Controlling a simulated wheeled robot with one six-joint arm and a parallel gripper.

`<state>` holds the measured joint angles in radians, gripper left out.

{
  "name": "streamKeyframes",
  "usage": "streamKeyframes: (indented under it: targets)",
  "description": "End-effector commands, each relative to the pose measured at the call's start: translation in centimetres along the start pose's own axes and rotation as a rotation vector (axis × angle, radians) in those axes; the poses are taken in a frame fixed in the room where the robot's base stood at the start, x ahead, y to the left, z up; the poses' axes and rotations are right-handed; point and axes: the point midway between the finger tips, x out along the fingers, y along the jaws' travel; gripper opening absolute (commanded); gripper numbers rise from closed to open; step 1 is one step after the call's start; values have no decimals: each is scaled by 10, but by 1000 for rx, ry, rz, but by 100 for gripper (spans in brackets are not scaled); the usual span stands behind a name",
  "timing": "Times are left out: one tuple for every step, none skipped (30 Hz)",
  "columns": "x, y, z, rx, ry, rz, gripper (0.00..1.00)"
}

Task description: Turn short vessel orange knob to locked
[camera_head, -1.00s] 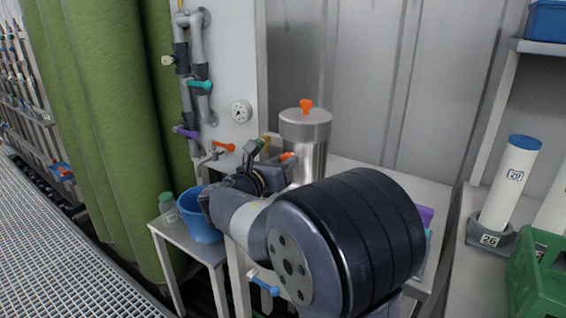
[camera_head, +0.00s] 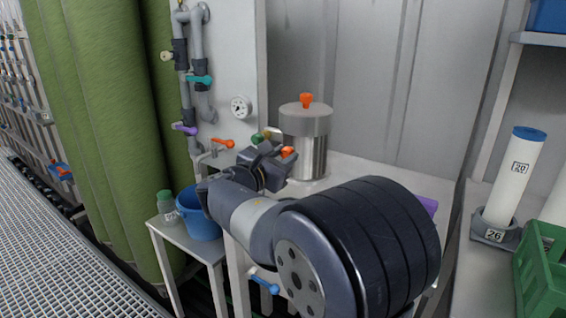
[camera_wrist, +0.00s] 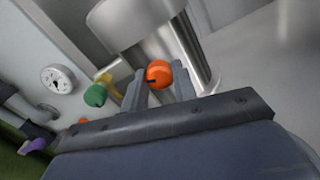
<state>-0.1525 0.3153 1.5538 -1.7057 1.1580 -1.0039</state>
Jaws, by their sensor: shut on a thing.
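The short vessel (camera_head: 306,128) is a steel cylinder with a wide lid, standing on the white table. An orange knob (camera_head: 287,152) sits low on its front side, and another orange knob (camera_head: 306,100) tops the lid. In the wrist view the low orange knob (camera_wrist: 159,74) lies between the two fingers of my gripper (camera_wrist: 160,88). My gripper (camera_head: 277,160) is shut on it. The fingers hide the knob's sides and stem. A green knob (camera_wrist: 96,95) with a yellowish part shows left of the fingers.
An orange valve handle (camera_head: 223,143) and a gauge (camera_head: 241,107) are on the panel at left. A blue bucket (camera_head: 200,222) and a green-capped bottle (camera_head: 167,207) stand on a low side table. A blue-capped tube (camera_head: 516,175) and green crate (camera_head: 541,265) are at right.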

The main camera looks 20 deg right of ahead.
Motion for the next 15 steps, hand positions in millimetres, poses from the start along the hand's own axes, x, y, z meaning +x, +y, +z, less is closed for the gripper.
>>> streamKeyframes:
  targets:
    - [0,-1,-3,45,-1,1,4]
    - [0,-1,-3,74,-1,1,4]
    - [0,-1,-3,113,-1,1,4]
    - [0,-1,-3,141,-1,1,4]
    - [0,-1,-4,169,-1,1,4]
    - [0,-1,-4,207,-1,1,4]
    - [0,-1,-4,237,-1,1,4]
    - [0,-1,-4,266,-1,0,4]
    - [0,-1,-4,303,-1,0,4]
    - [0,-1,-4,331,-1,0,4]
    - [0,-1,-4,360,-1,1,4]
    - [0,-1,-4,398,-1,1,4]
    - [0,-1,-4,426,-1,1,4]
    - [0,-1,-4,455,-1,0,4]
    - [0,-1,-4,493,-1,0,4]
